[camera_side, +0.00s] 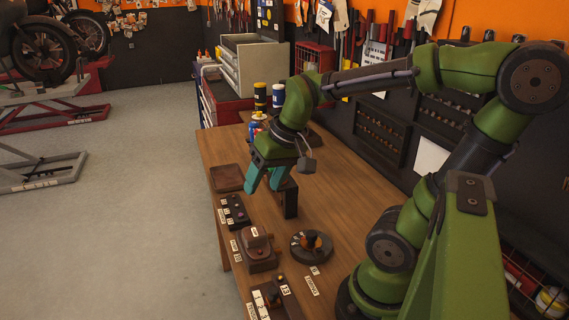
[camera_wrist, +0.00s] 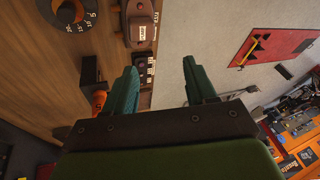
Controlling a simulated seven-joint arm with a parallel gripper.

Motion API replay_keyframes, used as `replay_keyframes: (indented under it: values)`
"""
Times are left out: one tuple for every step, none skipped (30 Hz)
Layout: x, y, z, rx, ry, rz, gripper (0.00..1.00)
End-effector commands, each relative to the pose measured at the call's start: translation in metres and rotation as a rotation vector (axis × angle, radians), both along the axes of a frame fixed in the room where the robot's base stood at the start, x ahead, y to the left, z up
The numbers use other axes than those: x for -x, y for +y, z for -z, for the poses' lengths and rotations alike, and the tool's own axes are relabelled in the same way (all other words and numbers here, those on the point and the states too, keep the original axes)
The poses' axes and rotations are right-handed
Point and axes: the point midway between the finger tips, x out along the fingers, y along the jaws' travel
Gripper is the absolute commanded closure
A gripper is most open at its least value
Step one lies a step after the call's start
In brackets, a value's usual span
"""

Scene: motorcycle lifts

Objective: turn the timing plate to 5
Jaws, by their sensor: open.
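The timing plate (camera_side: 311,244) looks to be the round dark dial with an orange-and-black knob in its middle, flat on the wooden bench. It also shows at the top left of the wrist view (camera_wrist: 88,27), cut by the frame edge, with pale marks around its rim. These are too small to read surely, so I cannot tell its setting. My gripper (camera_side: 263,187) has teal fingers spread apart and empty. It hangs above the bench, farther back and left of the dial, apart from it. In the wrist view the open fingers (camera_wrist: 163,92) have nothing between them.
A dark upright block (camera_side: 288,198) stands close beside my gripper. A brown lever box (camera_side: 257,247), a button strip (camera_side: 234,211) and a switch box (camera_side: 272,299) line the bench's left edge. Cans (camera_side: 278,95) stand behind. Bare wood (camera_side: 350,185) lies to the right.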

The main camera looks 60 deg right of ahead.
Motion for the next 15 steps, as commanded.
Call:
replay_keyframes:
  values:
    - [-0.005,-0.021,0.008,0.003,0.091,0.029,0.44]
    - [-0.006,-0.032,0.012,0.003,0.144,0.038,0.44]
    - [-0.007,-0.047,0.017,0.001,0.213,0.046,0.44]
    - [-0.007,-0.058,0.021,-0.003,0.268,0.051,0.44]
    - [-0.007,-0.070,0.024,-0.008,0.321,0.054,0.44]
    - [-0.005,-0.083,0.028,-0.019,0.392,0.056,0.44]
    - [-0.003,-0.094,0.031,-0.028,0.442,0.055,0.44]
    - [-0.002,-0.103,0.033,-0.041,0.490,0.054,0.44]
    - [0.001,-0.114,0.036,-0.057,0.551,0.049,0.44]
    - [0.003,-0.121,0.037,-0.072,0.592,0.045,0.44]
    - [0.005,-0.127,0.036,-0.085,0.630,0.038,0.44]
    - [0.006,-0.131,0.034,-0.098,0.665,0.026,0.44]
    - [0.007,-0.132,0.031,-0.105,0.685,0.014,0.44]
    - [0.007,-0.132,0.028,-0.110,0.696,0.001,0.44]
    - [0.009,-0.131,0.023,-0.113,0.706,-0.012,0.44]
